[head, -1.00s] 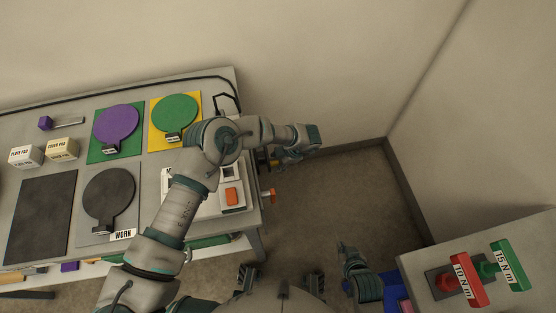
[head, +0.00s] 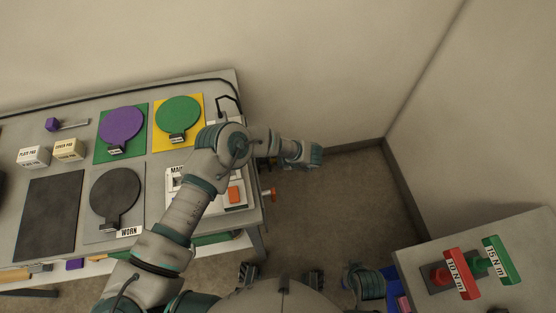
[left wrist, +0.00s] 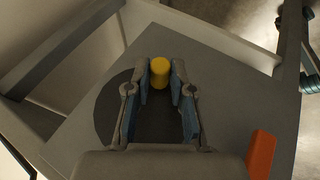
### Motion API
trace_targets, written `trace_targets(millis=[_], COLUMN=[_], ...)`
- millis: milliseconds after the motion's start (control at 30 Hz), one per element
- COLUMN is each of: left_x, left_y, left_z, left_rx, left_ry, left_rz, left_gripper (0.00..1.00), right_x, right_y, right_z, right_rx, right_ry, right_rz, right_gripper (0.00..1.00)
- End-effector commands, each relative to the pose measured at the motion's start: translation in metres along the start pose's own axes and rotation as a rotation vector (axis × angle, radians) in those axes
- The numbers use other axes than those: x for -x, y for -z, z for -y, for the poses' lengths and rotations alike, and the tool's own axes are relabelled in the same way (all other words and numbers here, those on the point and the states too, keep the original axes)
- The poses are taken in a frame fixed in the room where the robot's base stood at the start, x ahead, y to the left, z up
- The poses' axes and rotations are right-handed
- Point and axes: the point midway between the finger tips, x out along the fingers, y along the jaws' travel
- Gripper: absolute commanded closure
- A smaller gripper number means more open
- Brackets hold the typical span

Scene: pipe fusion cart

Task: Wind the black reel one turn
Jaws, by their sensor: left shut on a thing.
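The black reel (left wrist: 110,112) shows in the left wrist view as a dark disc on a grey panel, partly hidden behind my gripper. A yellow cylindrical handle (left wrist: 160,73) stands out in front of it. My left gripper (left wrist: 160,80) is shut on the yellow handle, with one finger on each side. In the head view my left gripper (head: 306,155) is beyond the right end of the cart, and the reel is hidden there. My right gripper (head: 366,284) is at the lower right, and its fingers cannot be made out.
The cart top (head: 225,92) holds a purple disc (head: 122,127), a green disc (head: 178,119) and a worn black disc (head: 115,197). An orange knob (head: 268,194) juts from the cart's right end. A stand (head: 530,230) with red and green handles is at right. Floor between is clear.

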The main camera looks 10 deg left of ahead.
Motion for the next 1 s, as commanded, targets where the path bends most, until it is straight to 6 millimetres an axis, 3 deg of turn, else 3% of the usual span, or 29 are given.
trace_targets(millis=[67,500,1000], left_x=[0.0004,-0.0053,-0.0055], left_y=[0.0,-0.0019,-0.0018], left_z=[0.0004,-0.0025,-0.0036], left_rx=[0.018,0.111,0.127], left_ry=[-0.053,-0.27,-0.306], left_rz=[0.0,0.0,-0.001], left_gripper=[1.0,1.0,1.0], right_x=[0.0044,-0.0022,0.0007], right_y=[-0.0085,-0.0076,-0.0074], right_z=[-0.0013,-0.0012,-0.0013], right_rx=[-0.002,-0.001,-0.001], right_ry=[-0.003,-0.001,-0.001], right_rz=[0.042,0.044,0.042], right_gripper=[1.0,1.0,1.0])
